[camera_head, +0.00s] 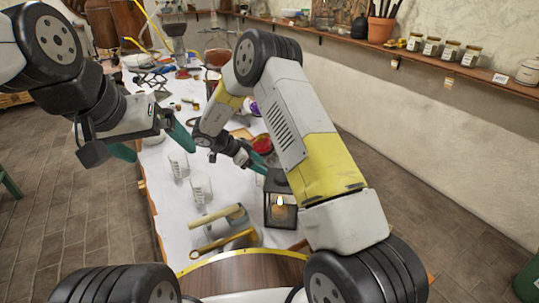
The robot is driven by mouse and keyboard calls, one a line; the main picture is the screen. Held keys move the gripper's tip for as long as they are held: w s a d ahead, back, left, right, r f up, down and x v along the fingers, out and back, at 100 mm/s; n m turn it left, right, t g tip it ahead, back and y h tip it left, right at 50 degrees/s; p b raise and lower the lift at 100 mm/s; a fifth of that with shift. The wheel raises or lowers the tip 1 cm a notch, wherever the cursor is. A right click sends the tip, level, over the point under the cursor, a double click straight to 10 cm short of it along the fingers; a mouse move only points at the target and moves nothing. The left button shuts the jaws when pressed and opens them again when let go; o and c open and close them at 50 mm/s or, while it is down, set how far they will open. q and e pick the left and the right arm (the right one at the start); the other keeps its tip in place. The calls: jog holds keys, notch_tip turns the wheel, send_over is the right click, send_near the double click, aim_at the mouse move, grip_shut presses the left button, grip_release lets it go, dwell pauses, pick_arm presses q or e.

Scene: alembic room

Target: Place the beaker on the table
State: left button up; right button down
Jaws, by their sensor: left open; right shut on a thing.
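Two clear glass beakers stand upright on the white-covered table (175,225). One beaker (179,164) is farther back, and the other beaker (200,189) is nearer. My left gripper (151,146) is open and empty, its teal fingers spread above the table's left edge, just left of the farther beaker. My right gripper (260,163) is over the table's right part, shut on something. My arm and the clutter hide what it holds. Its fingers are close to the top of a black lantern (281,207); I cannot tell whether they touch.
A wooden-handled mallet (218,216) and a brass-coloured tool (222,241) lie near the front. A red bowl (262,144) is beside my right gripper. Glassware and tools crowd the back. A wall shelf (420,58) holds jars. White cloth is bare left of the mallet.

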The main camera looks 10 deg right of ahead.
aim_at(273, 164)
jog(key=shift+w+d, duration=0.2)
jog(key=shift+d, duration=0.95)
jog(key=d, duration=0.1)
jog(key=d+f, duration=0.1)
jog(key=d, duration=0.1)
jog(key=shift+w+d+f, duration=0.1)
jog(key=shift+w+f, duration=0.1)
jog(key=shift+w, duration=0.1)
jog(key=shift+f, duration=0.15)
jog(key=shift+c, duration=1.9)
grip_release()
jog(key=shift+f, duration=0.1)
